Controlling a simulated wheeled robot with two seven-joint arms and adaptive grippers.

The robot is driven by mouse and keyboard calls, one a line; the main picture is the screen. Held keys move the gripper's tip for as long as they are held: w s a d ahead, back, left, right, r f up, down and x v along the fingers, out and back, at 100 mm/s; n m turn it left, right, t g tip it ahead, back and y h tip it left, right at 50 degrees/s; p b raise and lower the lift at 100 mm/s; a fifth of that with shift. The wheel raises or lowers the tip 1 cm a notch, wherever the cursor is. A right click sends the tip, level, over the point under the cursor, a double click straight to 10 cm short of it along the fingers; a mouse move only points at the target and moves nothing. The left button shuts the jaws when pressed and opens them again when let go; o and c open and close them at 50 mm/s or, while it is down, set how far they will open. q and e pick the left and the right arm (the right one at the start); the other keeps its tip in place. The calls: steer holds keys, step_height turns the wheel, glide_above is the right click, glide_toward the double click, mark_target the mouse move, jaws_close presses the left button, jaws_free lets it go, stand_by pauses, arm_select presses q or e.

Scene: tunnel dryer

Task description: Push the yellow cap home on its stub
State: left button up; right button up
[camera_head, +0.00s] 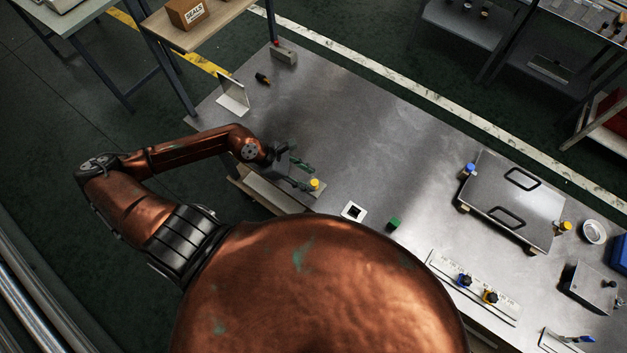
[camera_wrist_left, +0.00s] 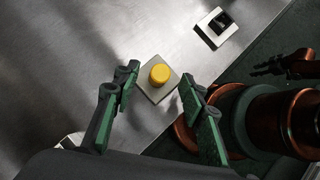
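A yellow cap (camera_head: 314,184) is near the front left edge of the metal table. In the left wrist view the yellow cap (camera_wrist_left: 160,74) sits over the middle of a small grey square plate (camera_wrist_left: 153,91). The stub under it is hidden, and I cannot tell how far down the cap sits. My left gripper (camera_head: 309,178) is open and empty, and it also shows in the left wrist view (camera_wrist_left: 158,80), its fingers spread on either side of the cap without visible contact. A dark, finger-like part at the right of the wrist view may be my right gripper (camera_wrist_left: 283,66).
A white square plate with a dark opening (camera_head: 354,211) and a green block (camera_head: 393,223) lie right of the cap. A handled metal cover (camera_head: 512,200) and a knobbed panel (camera_head: 473,287) are farther right. The table's middle is clear.

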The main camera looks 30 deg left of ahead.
arm_select(q)
steer(key=v, duration=0.8)
steer(key=shift+d, duration=0.1)
